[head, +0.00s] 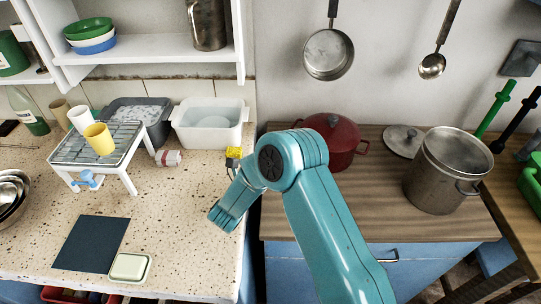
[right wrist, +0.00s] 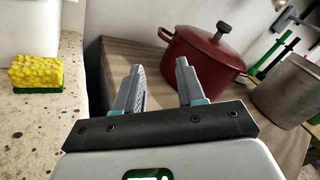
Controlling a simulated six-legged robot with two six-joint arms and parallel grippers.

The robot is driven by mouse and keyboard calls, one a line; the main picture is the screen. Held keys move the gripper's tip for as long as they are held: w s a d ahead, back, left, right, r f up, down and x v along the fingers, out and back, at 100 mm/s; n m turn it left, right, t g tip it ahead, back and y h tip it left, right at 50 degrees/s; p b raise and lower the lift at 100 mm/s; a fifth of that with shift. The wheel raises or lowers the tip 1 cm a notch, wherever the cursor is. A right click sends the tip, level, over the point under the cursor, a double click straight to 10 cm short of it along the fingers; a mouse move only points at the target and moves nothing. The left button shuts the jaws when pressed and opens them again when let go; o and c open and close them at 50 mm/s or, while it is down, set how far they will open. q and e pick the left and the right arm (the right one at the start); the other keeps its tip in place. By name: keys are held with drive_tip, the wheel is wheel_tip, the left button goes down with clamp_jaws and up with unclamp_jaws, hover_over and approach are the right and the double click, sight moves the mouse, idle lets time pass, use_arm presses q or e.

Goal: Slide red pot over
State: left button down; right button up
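The red pot (head: 338,147) with its red lid and dark knob stands upright on the brown wooden worktop (head: 385,210), near the back wall. My right arm hides its left front part in the head view. The pot also shows in the right wrist view (right wrist: 203,57), beyond and to the right of the fingers. My right gripper (right wrist: 158,77) is open, with nothing between its fingers, and looks apart from the pot. In the head view the fingers are mostly hidden by my arm. My left gripper is not in view.
A steel pot (head: 435,185) stands right of the red pot, with a loose lid (head: 402,140) between them. A yellow-green sponge (right wrist: 37,72) lies on the speckled counter (head: 190,220) at left. A gap separates counter and worktop. The worktop's front is clear.

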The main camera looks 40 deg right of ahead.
sight(292, 127)
drive_tip(key=p+x, duration=0.2)
drive_tip(key=x, duration=1.3)
drive_tip(key=shift+d, duration=0.2)
drive_tip(key=shift+w+d, duration=0.25)
drive_tip(key=shift+d, duration=0.2)
clamp_jaws()
idle(0.5)
